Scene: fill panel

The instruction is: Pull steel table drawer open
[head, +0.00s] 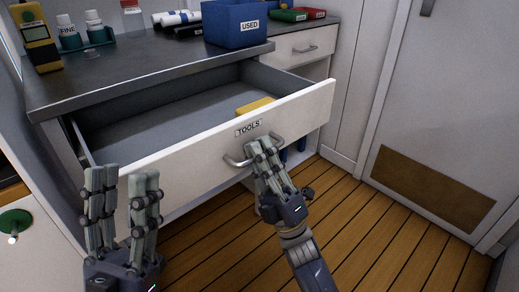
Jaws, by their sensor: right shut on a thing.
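The steel table (150,72) has a wide drawer (190,157) with a white front and a "TOOLS" label (248,128). The drawer stands well out from the table, and its grey inside shows, with a yellow thing (255,106) near the front. My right gripper (262,150) is shut on the drawer's metal handle (236,161) below the label; the fingers hide the handle's middle. My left gripper (122,180) is open and empty, fingers upright, in front of the drawer's left end.
On the table top are a blue "USED" bin (232,25), bottles in a rack (84,42), a yellow device (37,38) and markers (178,18). A white door (440,110) stands at right. The wooden floor (350,225) is clear at lower right.

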